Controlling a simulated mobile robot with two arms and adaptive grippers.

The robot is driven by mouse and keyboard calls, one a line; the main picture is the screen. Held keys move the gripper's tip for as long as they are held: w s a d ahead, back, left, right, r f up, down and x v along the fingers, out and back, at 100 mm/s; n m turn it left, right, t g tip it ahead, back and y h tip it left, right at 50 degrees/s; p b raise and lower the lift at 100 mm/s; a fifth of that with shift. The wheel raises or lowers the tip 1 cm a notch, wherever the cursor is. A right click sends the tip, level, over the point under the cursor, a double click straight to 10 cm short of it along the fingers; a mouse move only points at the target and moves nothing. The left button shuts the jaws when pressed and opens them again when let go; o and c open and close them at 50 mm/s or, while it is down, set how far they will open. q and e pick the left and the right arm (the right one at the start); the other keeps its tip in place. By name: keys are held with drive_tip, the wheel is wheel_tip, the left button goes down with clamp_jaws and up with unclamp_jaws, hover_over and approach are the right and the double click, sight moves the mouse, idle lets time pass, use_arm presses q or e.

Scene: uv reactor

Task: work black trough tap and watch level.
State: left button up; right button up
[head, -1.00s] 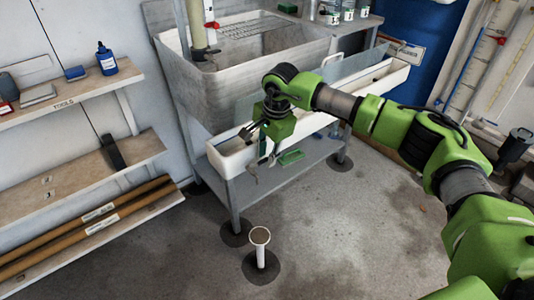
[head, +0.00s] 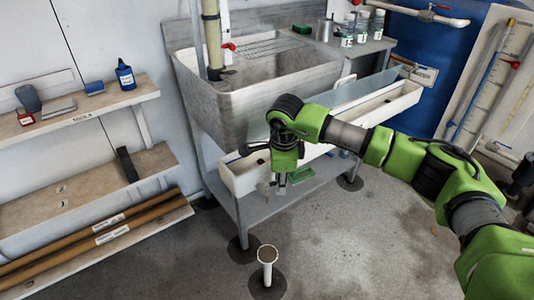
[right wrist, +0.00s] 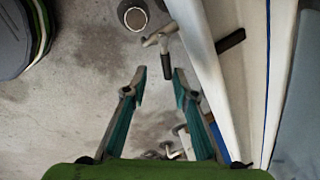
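The white trough (head: 236,176) runs below the grey sink. A metal tap (right wrist: 158,38) with a dark grey lever (right wrist: 166,65) sits beside the trough's outer wall in the right wrist view. A small grey tap shape (head: 266,188) shows under the trough's near end in the head view. My right gripper (right wrist: 158,74) is open and empty, its two teal fingers apart, with the tap just beyond the fingertips. In the head view the right gripper (head: 282,185) hangs in front of the trough, hiding part of it. My left gripper is not in view. The water level cannot be made out.
A white standpipe (head: 268,256) rises from the floor in front of the trough; its round top (right wrist: 133,14) shows beyond the tap. A green item (head: 318,173) lies on the lower shelf. Wall shelves (head: 80,113) stand at left. Open floor lies in front.

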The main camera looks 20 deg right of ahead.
drive_tip(key=s+a+r+m+p, duration=0.2)
drive_tip(key=r+m, duration=0.2)
drive_tip(key=r, duration=0.2)
drive_tip(key=s+a+r+m+g+h+p, duration=0.1)
drive_tip(key=s+a+r+m+p, duration=0.1)
drive_tip(key=r+m, duration=0.3)
wheel_tip(320, 180, up, 2)
drive_tip(key=shift+a+r, duration=0.25)
drive_tip(key=shift+a, duration=0.25)
